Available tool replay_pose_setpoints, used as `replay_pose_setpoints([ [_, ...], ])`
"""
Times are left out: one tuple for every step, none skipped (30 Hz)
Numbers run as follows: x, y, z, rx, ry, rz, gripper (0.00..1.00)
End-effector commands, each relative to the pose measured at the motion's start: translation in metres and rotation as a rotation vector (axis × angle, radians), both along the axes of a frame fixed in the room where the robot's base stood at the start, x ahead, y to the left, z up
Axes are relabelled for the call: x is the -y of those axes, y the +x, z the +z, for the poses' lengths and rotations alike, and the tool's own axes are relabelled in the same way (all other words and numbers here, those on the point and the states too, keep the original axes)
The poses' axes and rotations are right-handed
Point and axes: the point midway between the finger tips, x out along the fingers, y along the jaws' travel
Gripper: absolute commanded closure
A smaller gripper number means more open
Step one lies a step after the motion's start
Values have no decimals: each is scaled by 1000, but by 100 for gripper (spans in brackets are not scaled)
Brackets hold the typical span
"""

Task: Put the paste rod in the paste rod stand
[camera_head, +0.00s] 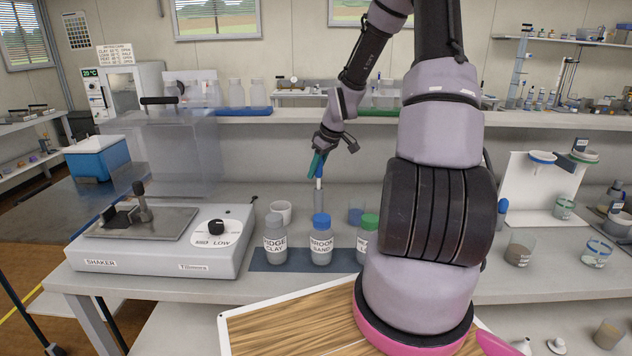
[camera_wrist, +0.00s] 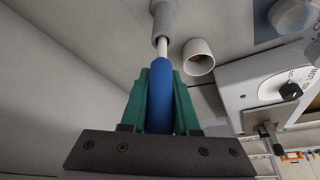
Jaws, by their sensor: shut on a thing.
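My gripper (camera_head: 318,163) has green fingers and is shut on the blue handle of the paste rod (camera_head: 319,183), above the bench behind the bottles. In the wrist view the blue handle of the paste rod (camera_wrist: 160,95) lies between the fingertips of my gripper (camera_wrist: 161,72). A white shaft runs from the handle to a grey cylindrical piece (camera_wrist: 163,20), which also shows in the head view (camera_head: 319,200). I cannot tell whether this grey piece is the stand or part of the rod. Its lower end is hidden behind the blue-capped bottle in the head view.
A white cup (camera_head: 281,211) stands close to the left of the rod. Labelled bottles, one blue-capped (camera_head: 321,243), stand in front on a dark mat (camera_head: 288,262). A shaker (camera_head: 165,243) is at left.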

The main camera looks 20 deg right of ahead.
Motion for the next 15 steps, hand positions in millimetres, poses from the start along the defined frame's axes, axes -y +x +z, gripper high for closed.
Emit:
replay_pose_setpoints([
  [0, 0, -3, -1, 0, 0, 100],
  [0, 0, -5, -1, 0, 0, 100],
  [0, 0, -8, -1, 0, 0, 100],
  [0, -1, -12, -2, 0, 0, 100],
  [0, -1, -16, -3, 1, 0, 100],
  [0, -1, -22, -3, 1, 1, 100],
  [-1, -1, -26, -3, 1, 2, 100],
  [-1, -1, -31, -3, 1, 2, 100],
  [0, 0, -35, -2, 0, 2, 100],
  [0, 0, -37, -1, 0, 1, 100],
  [0, 0, -38, -1, -1, 0, 100],
  [0, 0, -38, 0, -1, 0, 100],
  [1, 0, -38, 0, -1, 0, 100],
  [1, 0, -38, 0, -1, 0, 100],
  [0, 0, -38, 0, -1, 0, 100],
])
